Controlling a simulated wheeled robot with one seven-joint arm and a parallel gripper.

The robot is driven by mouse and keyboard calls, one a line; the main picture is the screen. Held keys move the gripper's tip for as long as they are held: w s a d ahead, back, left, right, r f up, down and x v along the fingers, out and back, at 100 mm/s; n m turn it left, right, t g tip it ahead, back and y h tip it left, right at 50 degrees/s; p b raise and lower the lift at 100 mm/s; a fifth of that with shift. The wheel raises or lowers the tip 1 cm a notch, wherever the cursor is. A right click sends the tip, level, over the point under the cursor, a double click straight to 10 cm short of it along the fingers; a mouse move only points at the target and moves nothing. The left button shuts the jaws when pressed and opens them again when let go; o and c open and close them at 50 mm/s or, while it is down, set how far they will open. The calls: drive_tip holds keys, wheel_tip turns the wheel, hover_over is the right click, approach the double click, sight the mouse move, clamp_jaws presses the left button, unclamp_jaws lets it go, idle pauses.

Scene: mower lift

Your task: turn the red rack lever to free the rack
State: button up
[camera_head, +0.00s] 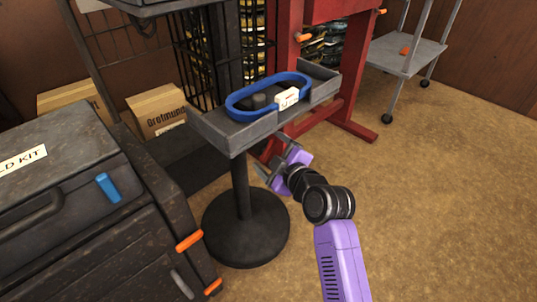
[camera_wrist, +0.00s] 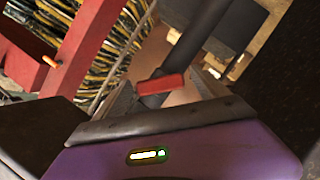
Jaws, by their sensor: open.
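My gripper (camera_head: 277,162) is below the right front of the grey tray on the black stand in the head view, with its jaws apart and nothing seen between them. In the wrist view a short red bar (camera_wrist: 162,84) shows just beyond my gripper (camera_wrist: 170,98), between its fingers in the picture. It looks like the red lever, with a dark piece under it. I cannot tell what it is fixed to or whether a finger touches it. I cannot pick it out in the head view.
The grey tray (camera_head: 215,131) holds a blue oval ring (camera_head: 240,99). Its black stand (camera_head: 246,238) has a round base. A dark tool case (camera_head: 60,190) is at left, a red frame (camera_head: 357,127) behind, and a grey cart (camera_head: 425,57) at back right. Floor at right is clear.

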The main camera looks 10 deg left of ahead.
drive_tip(key=shift+w+a, duration=0.2)
drive_tip(key=shift+w, duration=0.1)
drive_tip(key=shift+f, duration=0.1)
drive_tip(key=c, duration=1.4)
drive_tip(key=shift+p, duration=0.3)
drive_tip(key=shift+r+m+g+y+p, duration=0.25)
drive_tip(key=shift+m+g+p, duration=0.45)
drive_tip(key=shift+m+p, duration=0.4)
drive_tip(key=shift+f+m+g+y+p, duration=0.15)
drive_tip(key=shift+m+g+y+p, duration=0.2)
drive_tip(key=shift+m+g+p, duration=0.55)
drive_tip(key=shift+f+m+g+y, duration=0.1)
drive_tip(key=shift+m+g+y, duration=0.3)
drive_tip(key=shift+m, duration=0.8)
